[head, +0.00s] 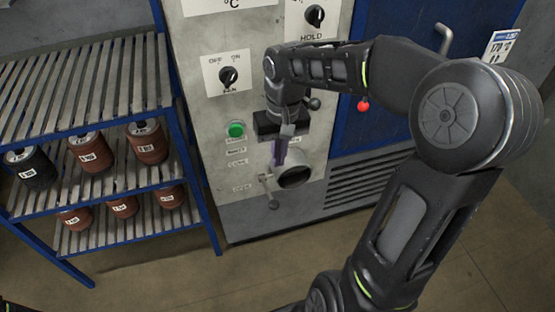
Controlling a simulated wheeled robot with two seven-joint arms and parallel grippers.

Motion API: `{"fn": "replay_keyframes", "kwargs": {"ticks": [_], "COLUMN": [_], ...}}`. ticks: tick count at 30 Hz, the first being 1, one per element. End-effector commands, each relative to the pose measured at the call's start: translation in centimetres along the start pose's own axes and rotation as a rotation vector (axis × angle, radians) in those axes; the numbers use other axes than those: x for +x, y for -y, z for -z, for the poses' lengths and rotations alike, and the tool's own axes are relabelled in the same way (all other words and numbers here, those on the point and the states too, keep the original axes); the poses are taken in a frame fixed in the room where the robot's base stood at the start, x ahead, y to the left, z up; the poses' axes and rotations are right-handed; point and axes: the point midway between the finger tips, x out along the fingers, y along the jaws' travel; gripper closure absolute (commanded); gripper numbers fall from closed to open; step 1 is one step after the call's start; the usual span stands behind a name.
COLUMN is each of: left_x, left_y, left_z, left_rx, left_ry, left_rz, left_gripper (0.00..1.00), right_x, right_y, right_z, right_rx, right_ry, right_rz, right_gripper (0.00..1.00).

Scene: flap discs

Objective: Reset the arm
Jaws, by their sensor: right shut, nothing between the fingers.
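My right arm (455,125) reaches in from the lower right, bends at the elbow and extends left across the front of a grey control panel (210,100). My right gripper (279,154) points down, shut and empty, in front of the panel. A green button (236,130) is to the left of the gripper. I cannot tell whether the gripper touches the panel. My left gripper is not in view.
A blue rack (175,110) with slatted shelves stands at left, holding several brown and dark labelled cylinders (147,142). Two black knobs (228,77) (315,16) are on the panel. A blue door (375,120) with a handle (444,38) is behind my arm. The floor (160,275) in front is clear.

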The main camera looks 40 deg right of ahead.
Motion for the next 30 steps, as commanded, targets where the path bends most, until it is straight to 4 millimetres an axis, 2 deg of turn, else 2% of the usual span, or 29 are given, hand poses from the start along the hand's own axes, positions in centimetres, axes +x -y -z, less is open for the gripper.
{"fn": "replay_keyframes", "kwargs": {"ticks": [14, 17, 22, 23, 26, 28, 30], "left_x": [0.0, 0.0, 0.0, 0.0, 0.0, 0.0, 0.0], "left_y": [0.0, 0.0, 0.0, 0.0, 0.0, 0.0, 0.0], "left_z": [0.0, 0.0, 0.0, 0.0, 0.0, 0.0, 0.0], "left_rx": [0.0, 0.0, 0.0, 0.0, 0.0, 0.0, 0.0], "left_ry": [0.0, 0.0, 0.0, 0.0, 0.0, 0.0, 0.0], "left_rz": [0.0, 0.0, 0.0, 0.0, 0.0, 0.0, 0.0], "left_gripper": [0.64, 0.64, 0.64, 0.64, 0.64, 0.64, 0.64], "right_x": [0.1, 0.0, 0.5, 1.1, 5.2, 9.5, 14.5], "right_y": [0.0, 0.2, 2.0, 2.5, 5.2, 8.0, 11.0], "right_z": [0.0, 0.9, 4.5, 5.2, 6.8, 6.8, 5.3], "right_rx": [-0.004, -0.014, -0.04, -0.043, -0.055, -0.062, -0.061], "right_ry": [-0.001, -0.036, -0.202, -0.234, -0.313, -0.344, -0.349], "right_rz": [0.0, 0.01, 0.077, 0.097, 0.184, 0.252, 0.309], "right_gripper": [1.0, 1.0, 1.0, 1.0, 1.0, 1.0, 1.0]}}
